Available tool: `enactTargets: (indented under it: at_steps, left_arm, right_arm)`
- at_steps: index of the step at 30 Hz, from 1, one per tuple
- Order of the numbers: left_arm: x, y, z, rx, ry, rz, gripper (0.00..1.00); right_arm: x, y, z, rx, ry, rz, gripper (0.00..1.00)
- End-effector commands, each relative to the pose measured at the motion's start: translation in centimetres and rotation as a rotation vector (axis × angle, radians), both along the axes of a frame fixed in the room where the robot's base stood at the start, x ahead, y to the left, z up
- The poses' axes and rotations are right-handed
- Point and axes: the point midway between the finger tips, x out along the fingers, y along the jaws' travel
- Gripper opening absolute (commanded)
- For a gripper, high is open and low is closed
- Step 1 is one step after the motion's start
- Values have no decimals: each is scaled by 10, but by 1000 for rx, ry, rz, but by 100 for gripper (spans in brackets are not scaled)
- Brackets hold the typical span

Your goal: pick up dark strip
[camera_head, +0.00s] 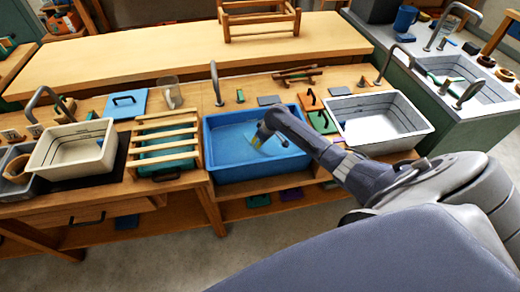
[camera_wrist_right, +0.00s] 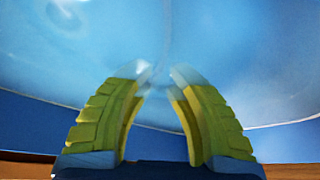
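My right gripper (camera_head: 259,138) reaches down into the blue basin (camera_head: 213,170) in the middle of the counter. In the right wrist view my right gripper (camera_wrist_right: 162,76) shows two yellow-green fingers with pale tips, a gap between them and nothing held. Only the blue basin (camera_wrist_right: 90,55) surface shows beyond the tips. I cannot pick out for certain a dark strip in either view. Small flat dark grey pieces lie on the counter behind the basin, one at its back edge (camera_head: 268,100) and one further right (camera_head: 340,91). My left gripper is not in view.
A slatted wooden rack (camera_head: 165,143) stands left of the basin, with a cream basin (camera_head: 72,150) beyond it. A white sink (camera_head: 382,120) and a green board (camera_head: 322,121) are on the right. A faucet (camera_head: 215,82) rises behind the blue basin.

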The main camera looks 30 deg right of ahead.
Motion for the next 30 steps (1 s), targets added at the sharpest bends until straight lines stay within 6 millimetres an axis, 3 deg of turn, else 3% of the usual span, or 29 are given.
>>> enactTargets:
  at_steps: [15,26,27,30]
  left_arm:
    - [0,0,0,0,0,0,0]
    - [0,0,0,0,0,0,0]
    - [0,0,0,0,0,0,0]
    - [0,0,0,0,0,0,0]
  right_arm:
    - [16,8,-43,1,1,-1,13]
    - [18,8,-47,0,0,0,13]
    - [18,8,-47,0,0,0,17]
    - [18,8,-47,0,0,0,6]
